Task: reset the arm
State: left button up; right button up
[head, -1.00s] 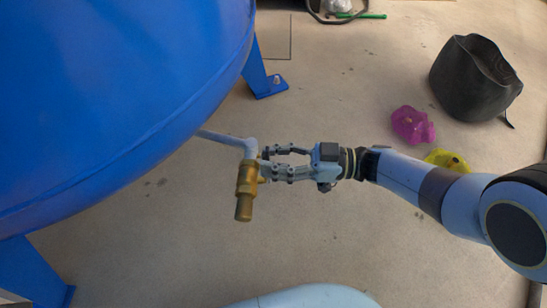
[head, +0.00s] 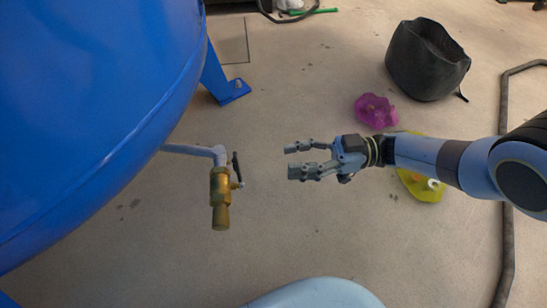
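My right gripper (head: 291,162) comes in from the right in the head view. It is open and empty, its two fingers spread apart and pointing left. It stands a clear gap to the right of a brass valve (head: 220,190). The valve hangs at the end of a pale pipe (head: 190,150) that comes out of the blue tank (head: 90,100). A dark lever (head: 236,166) stands upright on the valve's right side. The gripper touches neither valve nor lever. My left gripper is not in view.
A black bucket-like container (head: 425,65), a magenta crumpled item (head: 375,110) and a yellow one (head: 422,187) lie on the floor at right. A dark hose (head: 507,240) runs along the right. A blue tank leg (head: 222,82) stands behind the valve. Floor between gripper and valve is clear.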

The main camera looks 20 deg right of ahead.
jog(key=shift+s+d, duration=0.15)
jog(key=shift+d, duration=0.3)
